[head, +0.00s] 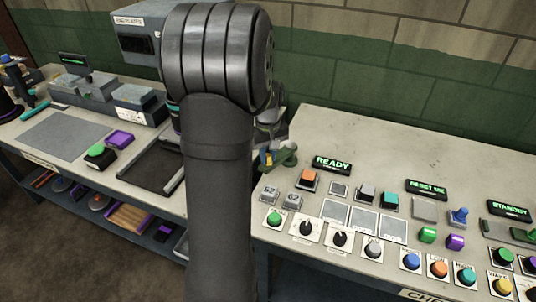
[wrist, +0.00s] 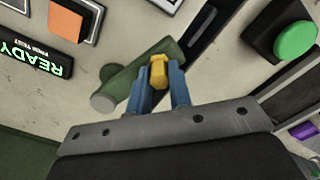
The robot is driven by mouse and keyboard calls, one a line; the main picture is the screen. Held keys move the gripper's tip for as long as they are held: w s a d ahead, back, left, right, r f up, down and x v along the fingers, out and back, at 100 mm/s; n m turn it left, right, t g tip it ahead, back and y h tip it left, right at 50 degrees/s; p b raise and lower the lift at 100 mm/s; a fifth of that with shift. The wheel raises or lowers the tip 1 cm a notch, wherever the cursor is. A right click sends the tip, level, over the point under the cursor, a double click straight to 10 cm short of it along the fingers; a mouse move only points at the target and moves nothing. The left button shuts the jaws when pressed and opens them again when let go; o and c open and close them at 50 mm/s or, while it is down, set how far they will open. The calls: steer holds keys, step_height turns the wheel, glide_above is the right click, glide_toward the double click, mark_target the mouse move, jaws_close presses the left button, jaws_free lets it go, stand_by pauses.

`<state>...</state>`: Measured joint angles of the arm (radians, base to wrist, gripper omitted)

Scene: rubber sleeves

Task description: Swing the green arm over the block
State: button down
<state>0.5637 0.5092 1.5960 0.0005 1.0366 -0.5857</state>
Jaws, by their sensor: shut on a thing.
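The green arm (wrist: 133,84) is a thick green bar with a rounded end, lying slantwise across the wrist view. A yellow knob (wrist: 158,72) sits at it, between the two blue fingers of my gripper (wrist: 160,82). The fingers are shut on the knob. In the head view, the green arm (head: 284,157) shows at the back left of the right bench, with my gripper (head: 266,160) at its left end. An orange-topped block (head: 308,179) stands in front and to the right, apart from it. My arm hides part of the bench gap.
The left bench (head: 45,160) carries a green button (head: 98,152) and a dark tray (head: 155,165). The right bench's back strip is clear.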

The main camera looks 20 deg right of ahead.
steer(key=s+d+n, duration=0.2)
steer(key=n, duration=0.2)
steer(key=s+d+n, duration=0.2)
steer(key=d+n, duration=0.1)
steer(key=s+d+n, duration=0.2)
steer(key=d+n, duration=0.1)
steer(key=n, duration=0.1)
steer(key=shift+s+d+n, duration=0.2)
steer(key=shift+s+n, duration=0.05)
steer(key=shift+n, duration=0.05)
steer(key=shift+d+n, duration=1.15)
steer(key=shift+n, duration=0.15)
steer(key=c, duration=1.3)
jaws_free()
steer(key=shift+r, duration=0.1)
